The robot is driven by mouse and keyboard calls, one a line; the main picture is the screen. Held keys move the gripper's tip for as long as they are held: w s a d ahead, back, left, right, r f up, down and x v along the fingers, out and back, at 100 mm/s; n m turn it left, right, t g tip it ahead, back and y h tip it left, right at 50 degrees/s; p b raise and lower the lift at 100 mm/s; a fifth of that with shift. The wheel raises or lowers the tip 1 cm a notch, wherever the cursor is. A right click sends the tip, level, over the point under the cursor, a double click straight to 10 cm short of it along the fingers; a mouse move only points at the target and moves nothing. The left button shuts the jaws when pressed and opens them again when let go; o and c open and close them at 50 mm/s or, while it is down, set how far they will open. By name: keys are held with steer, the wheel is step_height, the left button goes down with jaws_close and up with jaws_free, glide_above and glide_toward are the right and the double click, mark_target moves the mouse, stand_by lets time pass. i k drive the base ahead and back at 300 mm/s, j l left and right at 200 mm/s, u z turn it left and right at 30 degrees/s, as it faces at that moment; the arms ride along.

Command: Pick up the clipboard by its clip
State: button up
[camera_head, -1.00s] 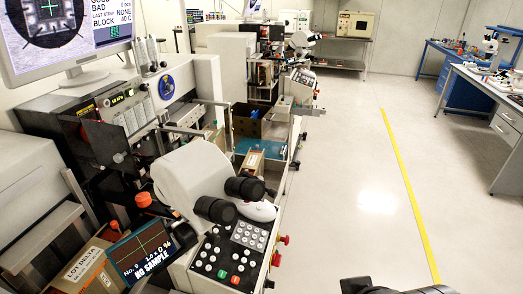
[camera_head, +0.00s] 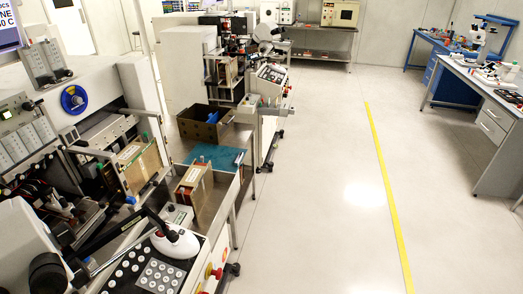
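I cannot make out a clipboard for certain in the head view. A flat teal sheet or mat (camera_head: 228,158) lies on a low table between the machines at left of centre, but no clip shows on it. My gripper is not in the picture, so its state and what it may hold do not show.
Bonding machines line the left, with a keypad panel (camera_head: 155,274), a white rounded device (camera_head: 176,242) and tan boxes (camera_head: 194,187). A brown bin (camera_head: 203,128) stands behind the teal sheet. The floor around the yellow line (camera_head: 383,180) is clear. A desk (camera_head: 474,88) stands right.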

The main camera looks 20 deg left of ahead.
mark_target(224, 159)
steer(key=i+l, duration=0.15)
steer(key=i, duration=0.35)
steer(key=i+l, duration=0.1)
steer(key=i, duration=0.4)
steer(key=i+u, duration=0.25)
steer(key=i, duration=0.25)
steer(key=i+u, duration=0.25)
steer(key=i, duration=0.25)
steer(key=i+l+u, duration=0.2)
steer(key=i, duration=0.25)
steer(key=i+u, duration=0.15)
steer(key=u, duration=0.25)
steer(key=i+u, duration=0.15)
steer(key=u, duration=0.25)
steer(key=i+l+u, duration=0.15)
steer(key=u, duration=0.3)
steer(key=i+l+u, duration=0.15)
steer(key=u, duration=0.25)
steer(key=i+l+u, duration=0.1)
steer(key=u, duration=0.3)
steer(key=i+l+u, duration=0.1)
steer(key=u, duration=0.4)
steer(key=i+l+u, duration=0.2)
steer(key=u, duration=0.3)
steer(key=i+l+u, duration=0.15)
steer(key=u, duration=0.3)
steer(key=l, duration=0.1)
